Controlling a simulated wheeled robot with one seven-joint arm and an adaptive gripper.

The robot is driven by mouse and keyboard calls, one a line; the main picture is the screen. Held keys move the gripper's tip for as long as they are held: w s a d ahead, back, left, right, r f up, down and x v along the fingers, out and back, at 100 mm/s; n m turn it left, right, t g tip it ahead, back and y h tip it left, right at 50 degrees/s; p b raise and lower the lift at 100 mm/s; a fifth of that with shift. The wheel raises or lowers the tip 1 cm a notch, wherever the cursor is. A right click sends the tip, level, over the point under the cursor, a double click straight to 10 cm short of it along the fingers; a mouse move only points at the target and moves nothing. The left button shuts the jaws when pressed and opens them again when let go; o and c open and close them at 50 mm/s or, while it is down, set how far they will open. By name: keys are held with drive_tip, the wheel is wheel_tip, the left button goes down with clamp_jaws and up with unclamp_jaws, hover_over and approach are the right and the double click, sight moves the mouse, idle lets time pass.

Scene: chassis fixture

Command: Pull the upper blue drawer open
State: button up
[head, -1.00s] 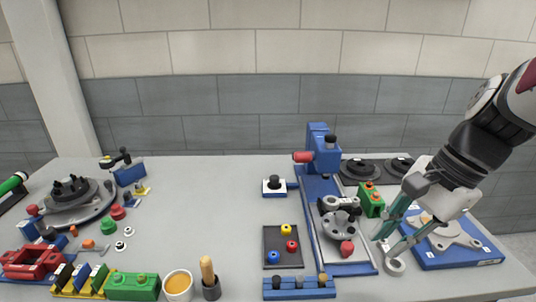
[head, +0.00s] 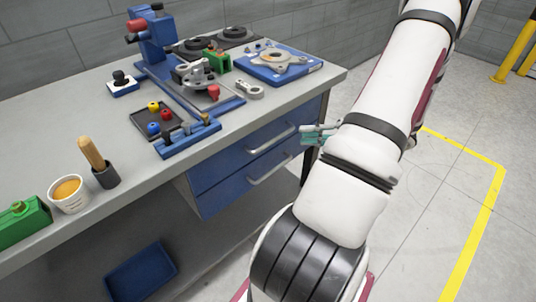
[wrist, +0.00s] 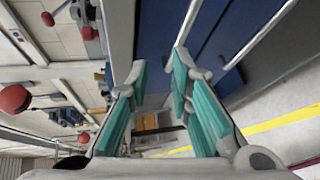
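The upper blue drawer (head: 232,157) is under the worktop in the head view, closed, with a pale bar handle (head: 272,138) across its front. In the wrist view the upper drawer (wrist: 160,30) fills the top middle, and its handle (wrist: 187,22) runs down toward the right fingertip. My gripper (head: 318,134) is just right of the handle's right end in the head view, partly hidden by my arm. In the wrist view my gripper (wrist: 160,75) is open, with teal pads apart and nothing between them. I cannot tell whether a finger touches the handle.
The lower blue drawer (head: 222,190) is closed, with its own handle (head: 270,166). The worktop (head: 130,145) above carries several fixture parts. A blue bin (head: 142,272) lies beneath. The floor right of my arm is clear, with a yellow line (head: 478,222).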

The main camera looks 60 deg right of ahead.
sight(277, 137)
drive_tip(key=s+f+m+t+h, duration=0.1)
drive_tip(key=s+f+m+h, duration=0.1)
drive_tip(key=s+f+m, duration=0.1)
drive_tip(key=x, duration=0.4)
drive_tip(key=b+x, duration=0.1)
drive_tip(key=x, duration=0.4)
drive_tip(key=b+x, duration=0.1)
drive_tip(key=x, duration=0.3)
drive_tip(key=shift+w+d+f, duration=0.1)
drive_tip(key=shift+w+d, duration=0.1)
drive_tip(key=shift+w, duration=0.1)
clamp_jaws()
